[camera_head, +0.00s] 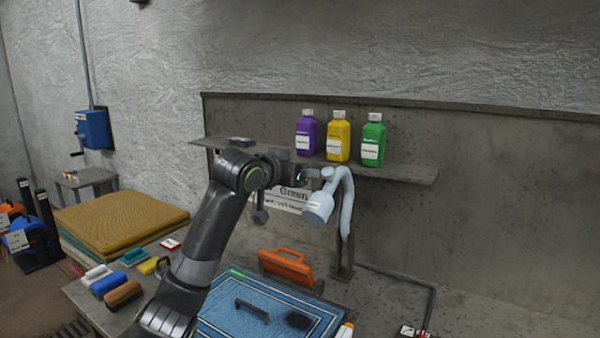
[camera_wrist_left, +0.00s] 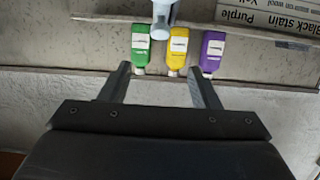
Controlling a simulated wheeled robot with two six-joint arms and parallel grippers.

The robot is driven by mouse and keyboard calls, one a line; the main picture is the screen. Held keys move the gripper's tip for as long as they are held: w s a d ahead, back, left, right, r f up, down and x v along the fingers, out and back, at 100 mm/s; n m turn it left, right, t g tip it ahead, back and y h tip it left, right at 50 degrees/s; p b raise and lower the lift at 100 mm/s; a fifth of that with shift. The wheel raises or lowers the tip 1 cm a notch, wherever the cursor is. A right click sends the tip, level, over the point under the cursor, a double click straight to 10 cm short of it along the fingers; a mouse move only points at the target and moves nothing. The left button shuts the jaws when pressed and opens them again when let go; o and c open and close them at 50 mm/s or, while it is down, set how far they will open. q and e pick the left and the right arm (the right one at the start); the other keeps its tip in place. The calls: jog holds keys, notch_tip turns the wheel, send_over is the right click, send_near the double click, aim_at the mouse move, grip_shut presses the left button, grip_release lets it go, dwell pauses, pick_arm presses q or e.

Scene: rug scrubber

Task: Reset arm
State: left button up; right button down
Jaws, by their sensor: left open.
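My left arm (camera_head: 215,215) comes in from the lower left and rises over the table. Its left gripper (camera_head: 312,172) is at the front of the shelf, in front of the bottles and next to a pale blue-grey spout-like fixture. In the left wrist view the left gripper (camera_wrist_left: 158,84) has its two fingers spread apart with nothing between them. The green (camera_wrist_left: 140,50), yellow (camera_wrist_left: 177,50) and purple (camera_wrist_left: 212,52) bottles show upside down beyond the fingertips. My right gripper is in neither view.
Purple (camera_head: 307,135), yellow (camera_head: 338,140) and green (camera_head: 373,143) bottles stand on the wall shelf (camera_head: 415,174). Below are the pale spout fixture (camera_head: 320,208), an orange-handled tool (camera_head: 286,265), and a blue rug (camera_head: 225,312). Several brushes (camera_head: 108,284) and stacked rugs (camera_head: 120,222) are at left.

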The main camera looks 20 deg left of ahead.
pick_arm(q)
jog(key=s+f+g+y, duration=0.1)
jog(key=s+f, duration=0.1)
jog(key=f, duration=0.7)
jog(key=s+f+g, duration=0.1)
jog(key=s+f, duration=0.2)
jog(key=f, duration=0.6)
jog(key=s+f+g, duration=0.2)
jog(key=s+f, duration=0.5)
jog(key=s+f+g+y, duration=0.1)
jog(key=s+f, duration=0.7)
jog(key=s+a+f+n+g, duration=0.1)
jog(key=s+f+g, duration=0.1)
jog(key=s+f, duration=0.6)
jog(key=shift+f+g+y, duration=0.25)
jog(key=shift+g+y, duration=0.05)
jog(key=s+f+n+g+y, duration=0.1)
jog(key=s+f+g, duration=0.15)
jog(key=s, duration=0.65)
jog(key=s+f+g, duration=0.1)
jog(key=s+f, duration=0.2)
jog(key=s, duration=0.7)
notch_tip(320, 180, down, 24)
jog(key=a+g, duration=0.1)
jog(key=a, duration=0.1)
jog(key=s+d+f+g, duration=0.1)
jog(key=s+f, duration=1.4)
jog(key=shift+d+f+h, duration=0.15)
jog(key=shift+h, duration=0.15)
